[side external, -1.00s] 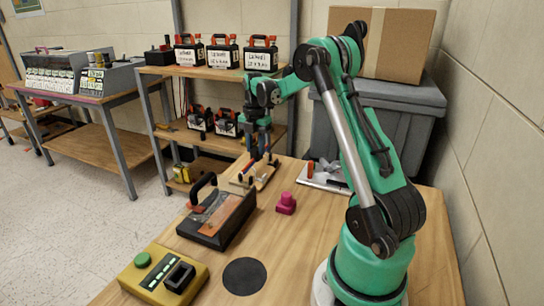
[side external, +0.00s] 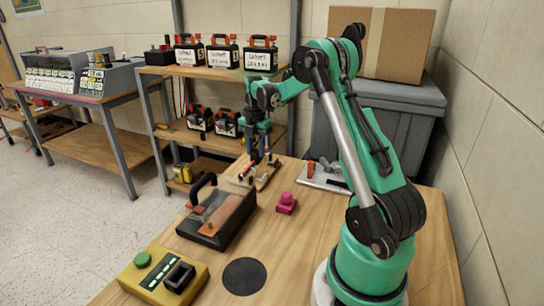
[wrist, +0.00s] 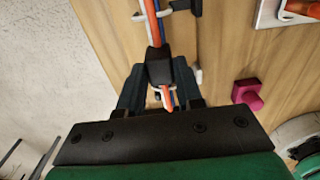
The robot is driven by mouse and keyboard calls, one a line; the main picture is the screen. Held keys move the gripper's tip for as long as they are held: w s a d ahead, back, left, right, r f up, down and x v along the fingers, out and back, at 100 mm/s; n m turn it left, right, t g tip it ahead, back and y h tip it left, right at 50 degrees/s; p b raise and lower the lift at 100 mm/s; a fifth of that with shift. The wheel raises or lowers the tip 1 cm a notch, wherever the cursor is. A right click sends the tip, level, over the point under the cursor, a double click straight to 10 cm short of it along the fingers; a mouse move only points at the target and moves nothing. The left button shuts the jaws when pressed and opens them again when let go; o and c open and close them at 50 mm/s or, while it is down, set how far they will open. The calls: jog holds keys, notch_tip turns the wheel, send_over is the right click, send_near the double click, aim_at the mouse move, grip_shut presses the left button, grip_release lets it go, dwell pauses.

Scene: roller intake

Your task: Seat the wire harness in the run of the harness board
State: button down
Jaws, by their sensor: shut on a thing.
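The wire harness is a bundle of orange, blue and white wires (wrist: 152,20) with a black sleeve (wrist: 159,70). My gripper (wrist: 159,65) is shut on the sleeve, with one finger on each side, and a short wire end shows below it in the wrist view. The bundle runs up past a dark clip with a pale part (wrist: 180,6) at the top; whether it lies inside it I cannot tell. In the side view my gripper (side external: 255,158) is over the narrow wooden harness board (side external: 264,178) at the table's far edge, which it partly hides.
A pink block (side external: 286,203) stands near the board, and it also shows in the wrist view (wrist: 247,94). A black case (side external: 217,220), a yellow box with a green button (side external: 165,275) and a pale plate (side external: 322,178) lie around. The middle of the table is mostly clear.

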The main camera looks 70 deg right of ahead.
jog(key=shift+f, duration=1.2)
dwell(0.3)
jog(key=c, duration=0.9)
grip_release()
jog(key=shift+r, duration=1.55)
jog(key=o, duration=0.6)
jog(key=shift+c, duration=0.2)
